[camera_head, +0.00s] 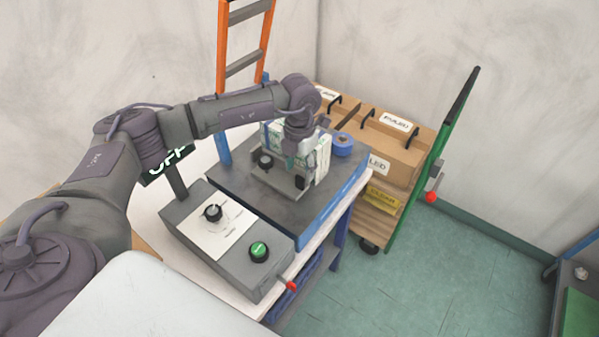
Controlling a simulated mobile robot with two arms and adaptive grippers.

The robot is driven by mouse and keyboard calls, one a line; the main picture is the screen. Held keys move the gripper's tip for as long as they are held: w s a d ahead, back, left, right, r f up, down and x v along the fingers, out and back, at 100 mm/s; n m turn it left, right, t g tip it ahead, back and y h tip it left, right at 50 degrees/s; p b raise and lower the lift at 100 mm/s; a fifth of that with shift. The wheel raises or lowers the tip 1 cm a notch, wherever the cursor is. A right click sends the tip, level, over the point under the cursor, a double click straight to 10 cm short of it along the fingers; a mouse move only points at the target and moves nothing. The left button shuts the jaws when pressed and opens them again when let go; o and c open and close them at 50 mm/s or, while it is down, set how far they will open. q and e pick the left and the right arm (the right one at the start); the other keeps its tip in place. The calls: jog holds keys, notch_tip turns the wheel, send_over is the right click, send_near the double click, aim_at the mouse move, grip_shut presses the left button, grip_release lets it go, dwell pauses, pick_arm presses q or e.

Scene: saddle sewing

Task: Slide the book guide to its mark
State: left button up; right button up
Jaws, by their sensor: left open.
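My left gripper (299,168) reaches down from above onto the dark grey machine bed (232,172). Its jaws are open, and the fingertips are small and partly hidden. A white and green book block (323,157) stands upright just behind and beside the gripper. A low grey piece with a black knob (265,161) lies in front of the book and looks like the book guide. A dark block (300,182) shows beside the fingertips. I cannot tell whether the fingers touch the guide, and I cannot make out its mark. My right gripper is out of view.
A blue roll (342,144) sits at the bed's back right. Wooden boxes (390,143) and a green panel (441,140) stand beyond.

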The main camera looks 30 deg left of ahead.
aim_at(300, 177)
pick_arm(q)
jog(key=shift+f+p, duration=0.35)
jog(key=shift+f, duration=1.6)
jog(key=shift+d, duration=0.1)
grip_shut()
